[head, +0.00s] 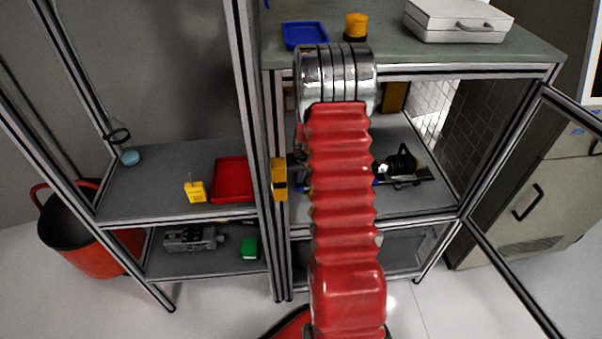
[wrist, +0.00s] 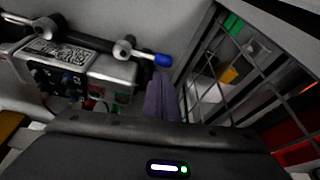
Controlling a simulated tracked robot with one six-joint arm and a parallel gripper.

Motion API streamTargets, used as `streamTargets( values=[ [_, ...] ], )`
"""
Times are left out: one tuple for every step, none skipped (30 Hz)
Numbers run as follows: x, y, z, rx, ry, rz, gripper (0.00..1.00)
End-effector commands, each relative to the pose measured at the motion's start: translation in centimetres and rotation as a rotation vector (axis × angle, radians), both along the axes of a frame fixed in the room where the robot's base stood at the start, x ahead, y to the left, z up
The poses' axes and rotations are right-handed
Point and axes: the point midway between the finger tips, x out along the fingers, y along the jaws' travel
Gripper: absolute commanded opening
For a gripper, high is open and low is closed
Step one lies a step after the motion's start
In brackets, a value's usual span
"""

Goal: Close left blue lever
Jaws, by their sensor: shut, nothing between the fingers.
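In the wrist view a lever with a blue tip (wrist: 163,60) points to the right from a round silver fitting (wrist: 125,48) on a dark bar. A second silver fitting (wrist: 47,27) sits on the same bar at the upper left; any lever tip there is not clearly visible. My gripper (wrist: 161,90) shows as purple-grey fingers, shut and empty, just below the blue tip in the picture. I cannot tell whether they touch it. In the head view my red arm hides the gripper and most of the middle shelf behind it.
A metal box with a printed code (wrist: 60,52) is beside the bar. A wire mesh (wrist: 225,75) stands at the right. In the head view, a red tray (head: 232,180) and a yellow tag-like object (head: 195,191) lie on the left shelf. An open door frame (head: 505,280) is at the right.

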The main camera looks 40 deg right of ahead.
Motion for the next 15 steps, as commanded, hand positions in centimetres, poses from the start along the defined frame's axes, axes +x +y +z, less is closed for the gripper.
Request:
streamTargets(
  values=[
    [0.1, 0.0, -0.7, 0.002, 0.001, -0.001, 0.00],
    [0.2, -0.1, -1.0, 0.002, 0.001, -0.001, 0.00],
    [0.4, -0.1, -1.5, 0.003, 0.002, -0.002, 0.00],
    [0.5, -0.2, -1.8, 0.003, 0.002, -0.002, 0.00],
    [0.6, -0.2, -2.0, 0.002, 0.001, -0.002, 0.00],
    [0.7, -0.3, -2.3, 0.002, 0.001, -0.002, 0.00],
    [0.7, -0.3, -2.5, 0.001, 0.002, -0.002, 0.00],
    [0.8, -0.4, -2.7, 0.001, 0.002, -0.001, 0.00],
    [0.9, -0.4, -3.0, 0.001, 0.002, -0.001, 0.00],
    [0.9, -0.4, -3.1, 0.001, 0.001, -0.001, 0.00],
    [0.9, -0.4, -3.2, 0.001, 0.001, -0.001, 0.00],
    [1.0, -0.5, -3.2, 0.000, 0.000, -0.001, 0.00],
    [1.0, -0.5, -3.3, 0.000, 0.000, -0.001, 0.00],
    [1.0, -0.5, -3.3, 0.000, 0.000, -0.001, 0.00],
    [1.0, -0.5, -3.3, 0.000, 0.000, -0.001, 0.00]
  ],
)
